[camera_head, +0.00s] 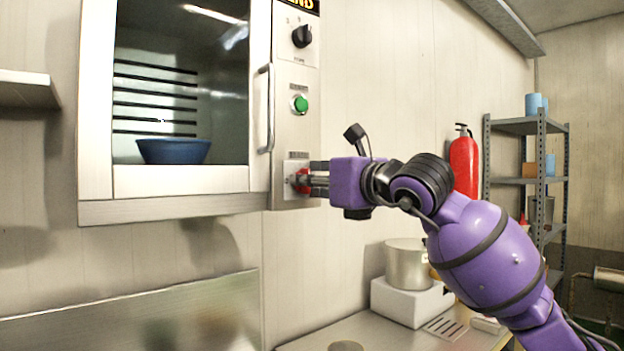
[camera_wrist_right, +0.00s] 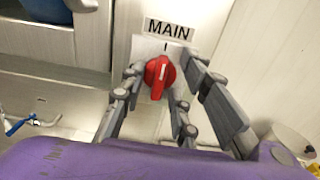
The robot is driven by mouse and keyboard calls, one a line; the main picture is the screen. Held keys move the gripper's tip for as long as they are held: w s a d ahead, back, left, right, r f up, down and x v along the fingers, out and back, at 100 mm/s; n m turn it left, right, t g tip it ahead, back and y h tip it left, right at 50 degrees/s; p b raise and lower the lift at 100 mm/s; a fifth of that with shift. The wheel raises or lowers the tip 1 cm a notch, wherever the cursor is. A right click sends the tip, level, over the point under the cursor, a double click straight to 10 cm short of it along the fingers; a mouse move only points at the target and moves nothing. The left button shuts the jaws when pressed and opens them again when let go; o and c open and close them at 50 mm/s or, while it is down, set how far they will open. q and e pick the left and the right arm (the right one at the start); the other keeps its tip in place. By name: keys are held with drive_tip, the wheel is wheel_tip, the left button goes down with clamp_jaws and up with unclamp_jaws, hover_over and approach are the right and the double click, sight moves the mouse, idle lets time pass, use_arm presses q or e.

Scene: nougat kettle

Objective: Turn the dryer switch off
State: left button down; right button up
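The dryer (camera_head: 95,120) is a white wall cabinet with a glass door and a control strip on its right side. At the bottom of the strip is a red rotary switch (camera_head: 302,180). In the right wrist view the red switch (camera_wrist_right: 159,76) sits under a "MAIN" label (camera_wrist_right: 168,29), its white mark close to upright. My right gripper (camera_head: 312,181) is at the switch, and the head view shows the knob partly hidden by its fingers. In the wrist view the right gripper (camera_wrist_right: 165,88) has its fingers apart on both sides of the knob; contact is unclear. My left gripper is not in view.
A green button (camera_head: 299,104) and a black knob (camera_head: 302,37) are higher on the strip. The door handle (camera_head: 266,108) stands just left of it. A blue bowl (camera_head: 174,151) is inside the dryer. A pot (camera_head: 408,264), a fire extinguisher (camera_head: 463,162) and shelves (camera_head: 541,180) are right.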

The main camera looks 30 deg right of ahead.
clamp_jaws()
use_arm(q)
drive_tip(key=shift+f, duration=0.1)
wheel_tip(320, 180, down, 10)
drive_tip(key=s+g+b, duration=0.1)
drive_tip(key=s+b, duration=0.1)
drive_tip(key=b, duration=0.7)
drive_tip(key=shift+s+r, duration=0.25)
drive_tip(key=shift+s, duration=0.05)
use_arm(e)
drive_tip(key=shift+a+f+n, duration=0.1)
drive_tip(key=shift+n, duration=4.35)
drive_tip(key=shift+a+f+n, duration=0.1)
drive_tip(key=shift+n, duration=4.35)
use_arm(q)
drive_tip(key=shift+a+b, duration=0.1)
drive_tip(key=shift+b, duration=0.2)
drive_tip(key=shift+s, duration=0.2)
use_arm(e)
drive_tip(key=shift+n, duration=0.3)
